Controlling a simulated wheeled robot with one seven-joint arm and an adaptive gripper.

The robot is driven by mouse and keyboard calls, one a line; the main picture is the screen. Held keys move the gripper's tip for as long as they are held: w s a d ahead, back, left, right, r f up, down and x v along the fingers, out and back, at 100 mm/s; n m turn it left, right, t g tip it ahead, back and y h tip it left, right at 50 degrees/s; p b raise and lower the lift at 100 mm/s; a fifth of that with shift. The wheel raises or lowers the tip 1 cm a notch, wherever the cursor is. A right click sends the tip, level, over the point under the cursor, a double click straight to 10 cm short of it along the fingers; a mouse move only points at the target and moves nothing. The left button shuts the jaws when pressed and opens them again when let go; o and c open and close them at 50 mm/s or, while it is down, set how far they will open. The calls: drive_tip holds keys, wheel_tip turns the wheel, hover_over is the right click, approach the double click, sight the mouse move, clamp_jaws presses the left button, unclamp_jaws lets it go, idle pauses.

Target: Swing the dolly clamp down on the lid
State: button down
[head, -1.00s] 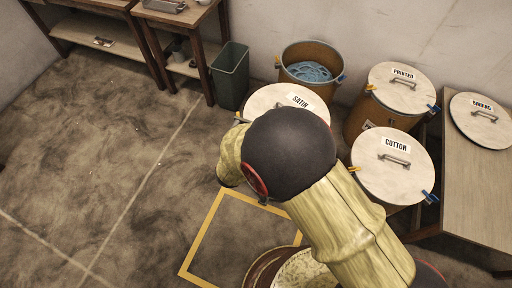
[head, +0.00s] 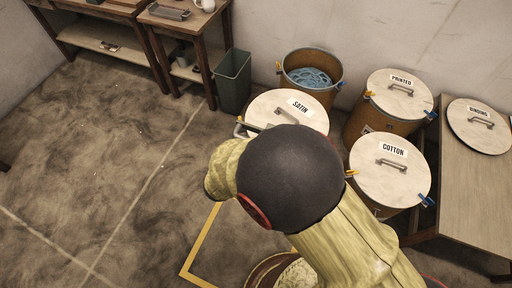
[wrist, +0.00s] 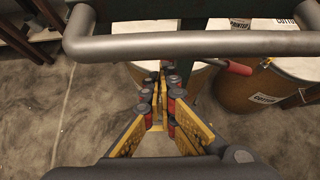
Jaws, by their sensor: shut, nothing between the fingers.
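The drum lid marked SATIN (head: 267,112) is pale and round, with a handle, and is partly covered by my arm in the head view. A grey bar handle (wrist: 190,46) crosses the top of the wrist view, with a dark green frame behind it; its end shows beside the SATIN lid in the head view (head: 239,130). A lever with a red grip (wrist: 236,67) sticks out beyond the bar; it may be the dolly clamp. My gripper (wrist: 163,80) is shut and empty, below the bar and left of the lever. My arm hides it in the head view.
Drums with lids marked PRINTED (head: 399,92) and COTTON (head: 390,173) stand at the right. An open drum of blue material (head: 311,77) and a green bin (head: 233,84) stand behind. A table with the BINDING lid (head: 479,127) is far right. The floor at left is clear.

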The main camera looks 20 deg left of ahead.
drive_tip(key=v, duration=0.2)
drive_tip(key=p+v, duration=0.1)
drive_tip(key=v, duration=0.1)
drive_tip(key=shift+r, duration=0.45)
drive_tip(key=shift+s, duration=0.1)
